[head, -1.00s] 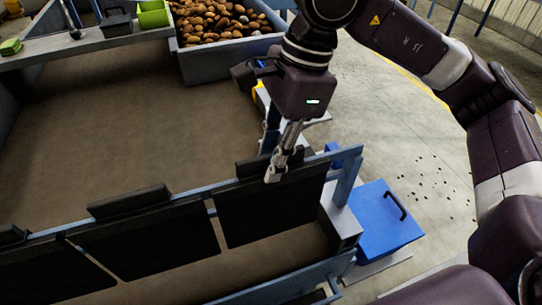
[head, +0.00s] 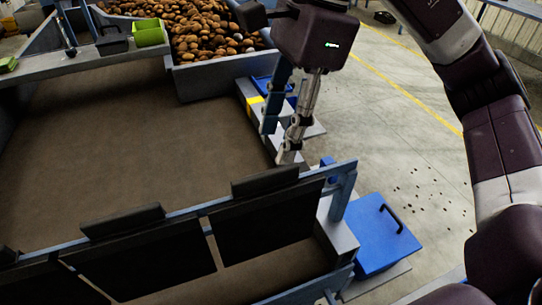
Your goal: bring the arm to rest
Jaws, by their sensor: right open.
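My right gripper (head: 287,155) hangs from the dark wrist at the upper right of centre in the head view. It points down near the right edge of the brown sorting bed, just behind the black flap at the front rail. Its jaws are open and nothing shows between them. The right arm (head: 497,130) reaches in from the right side, over the concrete floor. My left gripper is not in view.
The brown bed (head: 140,140) is bare. Black flaps (head: 265,222) hang on the blue front rail. A bin of potatoes (head: 215,78) stands at the back. A blue lidded box (head: 375,240) sits at right. A green tray (head: 149,35) and dark tray (head: 112,43) rest on the back ledge.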

